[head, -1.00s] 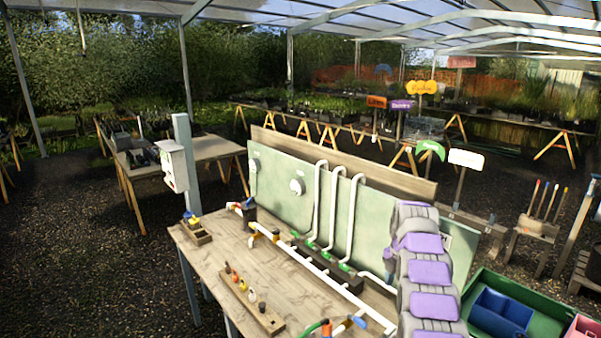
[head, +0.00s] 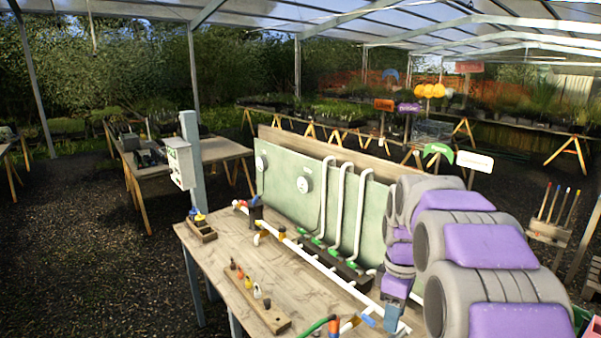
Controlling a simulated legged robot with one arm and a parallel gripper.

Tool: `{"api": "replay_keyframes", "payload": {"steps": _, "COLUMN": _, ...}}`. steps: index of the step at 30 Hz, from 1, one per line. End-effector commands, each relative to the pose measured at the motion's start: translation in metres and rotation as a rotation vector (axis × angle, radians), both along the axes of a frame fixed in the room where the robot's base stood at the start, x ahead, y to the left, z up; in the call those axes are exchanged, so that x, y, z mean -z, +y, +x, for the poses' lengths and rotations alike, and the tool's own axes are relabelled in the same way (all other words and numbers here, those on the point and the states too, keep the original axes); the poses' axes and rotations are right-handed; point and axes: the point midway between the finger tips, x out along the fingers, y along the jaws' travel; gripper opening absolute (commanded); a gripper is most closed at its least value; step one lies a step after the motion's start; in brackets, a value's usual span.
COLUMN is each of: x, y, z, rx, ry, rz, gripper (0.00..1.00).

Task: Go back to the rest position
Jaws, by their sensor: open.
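My arm, grey with purple pads, fills the right foreground, bent up and then down. My gripper (head: 393,314) hangs at its end, above the right front part of the wooden bench (head: 225,262). Only a small part of it shows, with nothing seen in its grasp. It is open. A white pipe (head: 318,262) with coloured fittings runs along the bench. A blue-handled valve (head: 368,320) and an orange fitting (head: 334,327) with a green hose lie just left of my gripper.
A green panel (head: 282,190) with white pipes stands behind the bench. A wooden block (head: 262,312) with several small fittings and a small tray (head: 201,230) sit on the bench. A white box on a post (head: 180,163) stands at its left corner. Gravel floor lies left.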

Motion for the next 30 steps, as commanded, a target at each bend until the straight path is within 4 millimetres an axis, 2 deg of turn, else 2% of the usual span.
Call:
{"api": "replay_keyframes", "payload": {"steps": 3, "x": 0.002, "y": 0.012, "z": -0.040, "rx": 0.117, "ry": 0.009, "rz": -0.011, "gripper": 0.45}}
{"api": "replay_keyframes", "payload": {"steps": 11, "x": 0.015, "y": 0.032, "z": -0.126, "rx": 0.384, "ry": 0.028, "rz": -0.039, "gripper": 0.45}}
{"api": "replay_keyframes", "payload": {"steps": 17, "x": 0.036, "y": 0.044, "z": -0.196, "rx": 0.587, "ry": 0.045, "rz": -0.065, "gripper": 0.45}}
{"api": "replay_keyframes", "payload": {"steps": 24, "x": 0.070, "y": 0.054, "z": -0.276, "rx": 0.823, "ry": 0.058, "rz": -0.099, "gripper": 0.45}}
{"api": "replay_keyframes", "payload": {"steps": 27, "x": 0.083, "y": 0.056, "z": -0.302, "rx": 0.901, "ry": 0.063, "rz": -0.111, "gripper": 0.45}}
{"api": "replay_keyframes", "payload": {"steps": 30, "x": 0.093, "y": 0.057, "z": -0.319, "rx": 0.954, "ry": 0.066, "rz": -0.120, "gripper": 0.45}}
